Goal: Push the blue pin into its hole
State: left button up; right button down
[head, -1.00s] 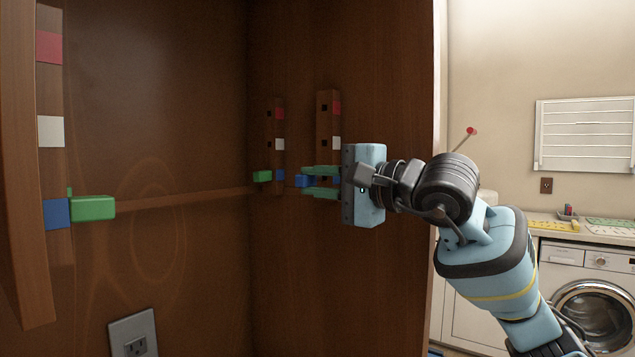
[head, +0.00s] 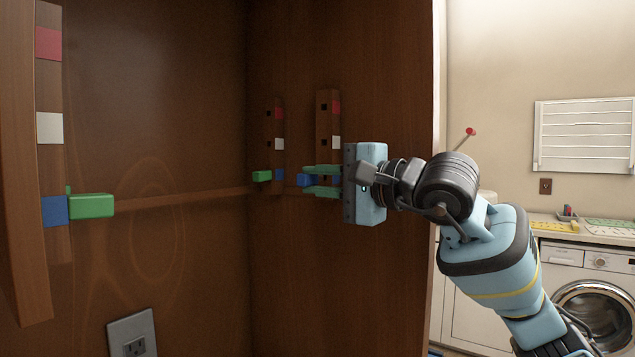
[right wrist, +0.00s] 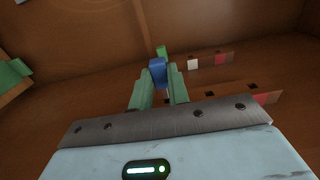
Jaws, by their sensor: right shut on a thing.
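My right gripper (head: 312,181) is shut on the blue pin (head: 304,180), whose blue end sticks out past the green fingertips in the head view. In the right wrist view the pin (right wrist: 157,70) sits between the fingers. The gripper is at the lower part of a wooden post (head: 328,124) on the right cabinet wall. Dark square holes show beside that post's red and white patches. The hole by its blue row is hidden by the gripper, so I cannot tell how deep the pin sits. My left gripper is not in view.
A wooden rail (head: 185,197) crosses the back wall. The cabinet's right wall edge (head: 439,150) is close to my right arm. The cabinet middle is free.

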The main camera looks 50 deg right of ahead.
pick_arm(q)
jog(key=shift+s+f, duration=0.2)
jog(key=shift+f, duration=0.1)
pick_arm(e)
jog(key=shift+d, duration=0.55)
pick_arm(q)
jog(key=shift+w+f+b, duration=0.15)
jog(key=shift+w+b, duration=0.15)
jog(key=shift+b, duration=0.15)
pick_arm(e)
jog(key=shift+w+d, duration=0.1)
jog(key=shift+d, duration=0.35)
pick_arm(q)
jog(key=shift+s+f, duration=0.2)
pick_arm(e)
jog(key=shift+d, duration=0.35)
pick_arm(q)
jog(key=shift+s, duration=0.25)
pick_arm(e)
jog(key=shift+r, duration=0.1)
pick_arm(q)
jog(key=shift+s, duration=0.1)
pick_arm(e)
jog(key=c, duration=1.3)
grip_release()
jog(key=shift+d, duration=0.1)
jog(key=shift+o, duration=0.2)
